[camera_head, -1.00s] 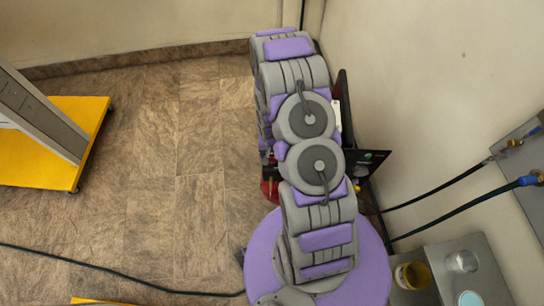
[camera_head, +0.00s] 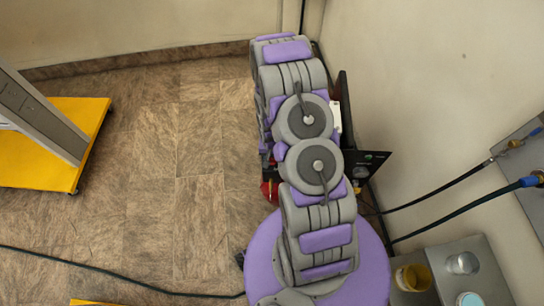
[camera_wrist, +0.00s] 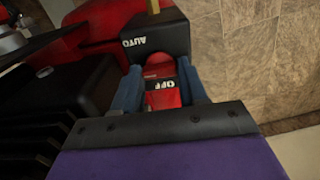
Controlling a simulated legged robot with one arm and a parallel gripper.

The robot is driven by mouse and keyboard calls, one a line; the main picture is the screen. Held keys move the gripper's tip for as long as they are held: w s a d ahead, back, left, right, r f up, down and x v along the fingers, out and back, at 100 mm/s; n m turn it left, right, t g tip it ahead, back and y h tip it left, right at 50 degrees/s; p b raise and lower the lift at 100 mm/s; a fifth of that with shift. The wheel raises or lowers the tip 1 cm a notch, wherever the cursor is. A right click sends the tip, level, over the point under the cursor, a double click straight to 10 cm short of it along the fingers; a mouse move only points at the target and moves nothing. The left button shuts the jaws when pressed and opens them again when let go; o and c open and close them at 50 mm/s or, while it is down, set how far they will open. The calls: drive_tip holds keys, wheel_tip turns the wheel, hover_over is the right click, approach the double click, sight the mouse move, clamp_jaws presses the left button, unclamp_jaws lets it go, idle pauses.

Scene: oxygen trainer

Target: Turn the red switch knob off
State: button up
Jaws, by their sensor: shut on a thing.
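The red switch knob (camera_wrist: 160,68) shows in the wrist view, between the blue fingers of my gripper (camera_wrist: 161,80). The fingers are shut on it, one on each side. A black switch housing (camera_wrist: 152,36) with the word AUTO lies just beyond the knob. A red surface with the word OFF (camera_wrist: 158,86) shows between the fingers, close to the gripper's base. Which way the knob points is hard to tell. In the head view my arm hides the gripper and the knob.
Red and black machine parts (camera_wrist: 65,90) lie left of the gripper in the wrist view. In the head view, a black panel (camera_head: 374,160) stands right of my arm near the wall. Hoses (camera_head: 430,201) run at right. A yellow wheeled base (camera_head: 88,112) stands left, with open tiled floor between.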

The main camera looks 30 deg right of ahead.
drive_tip(key=shift+c, duration=0.6)
drive_tip(key=shift+n+p, duration=0.3)
drive_tip(key=shift+p, duration=0.05)
drive_tip(key=n+p, duration=0.2)
drive_tip(key=shift+s+r+n, duration=0.1)
drive_tip(key=shift+r+n, duration=0.05)
drive_tip(key=shift+n, duration=0.25)
drive_tip(key=n+p, duration=0.4)
drive_tip(key=n, duration=0.1)
drive_tip(key=n+p, duration=0.2)
drive_tip(key=n, duration=0.3)
drive_tip(key=shift+n+p, duration=0.5)
drive_tip(key=shift+n, duration=1.7)
drive_tip(key=o, duration=1.1)
drive_tip(key=shift+c, duration=0.2)
